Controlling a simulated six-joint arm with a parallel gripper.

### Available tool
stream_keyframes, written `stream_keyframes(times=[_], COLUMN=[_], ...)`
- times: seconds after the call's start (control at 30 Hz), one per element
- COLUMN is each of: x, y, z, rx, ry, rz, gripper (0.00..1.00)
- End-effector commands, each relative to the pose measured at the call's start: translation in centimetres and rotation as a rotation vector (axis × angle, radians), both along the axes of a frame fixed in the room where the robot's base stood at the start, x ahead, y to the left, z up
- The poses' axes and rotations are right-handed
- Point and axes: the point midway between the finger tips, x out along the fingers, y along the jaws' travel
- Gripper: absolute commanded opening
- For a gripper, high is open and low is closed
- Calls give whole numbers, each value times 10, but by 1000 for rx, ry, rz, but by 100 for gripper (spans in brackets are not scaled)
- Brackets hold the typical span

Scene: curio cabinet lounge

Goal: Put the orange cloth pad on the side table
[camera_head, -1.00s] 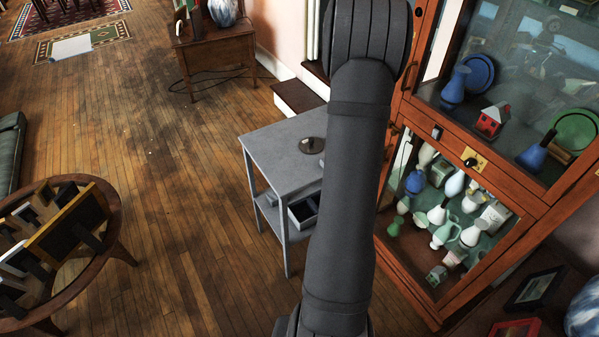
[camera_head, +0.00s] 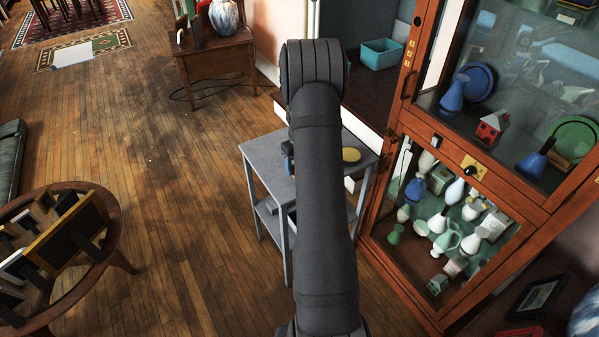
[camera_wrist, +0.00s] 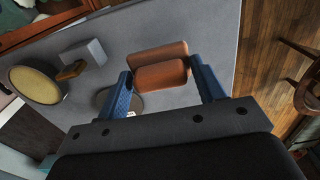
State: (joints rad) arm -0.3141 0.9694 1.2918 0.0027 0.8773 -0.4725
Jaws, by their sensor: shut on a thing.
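The orange cloth pad (camera_wrist: 160,76) sits between the blue fingers of my gripper (camera_wrist: 160,72) in the wrist view, folded or bent into two rounded parts. My gripper is shut on it, over the grey top of the side table (camera_wrist: 205,25). I cannot tell whether the pad touches the tabletop. In the head view the side table (camera_head: 262,152) stands left of the cabinet, and my arm covers its middle. The pad is hidden there; only a bit of a blue finger shows.
On the tabletop are a dark round dish (camera_wrist: 122,103), a grey block (camera_wrist: 84,55), a small brown item (camera_wrist: 70,70) and a round yellow-topped thing (camera_wrist: 36,84), also visible in the head view (camera_head: 351,154). The glass cabinet (camera_head: 455,215) stands close on the right; open floor lies left.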

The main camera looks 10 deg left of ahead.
Motion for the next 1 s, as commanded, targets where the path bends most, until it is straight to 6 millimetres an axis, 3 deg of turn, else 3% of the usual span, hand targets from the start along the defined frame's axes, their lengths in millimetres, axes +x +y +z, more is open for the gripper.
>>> stream_keyframes(times=[0.27, 0.63, 0.67, 0.73, 1.0], x=[-1, 0, 0, 0, 0], y=[-1, -1, -1, -1, -1], z=[-36, -41, -40, -40, -40], rx=[-2, -2, -1, -1, -1], ry=[2, 1, 0, 0, 0], rz=[0, 0, 0, 0, 0], gripper=[26, 26, 68, 82, 84])
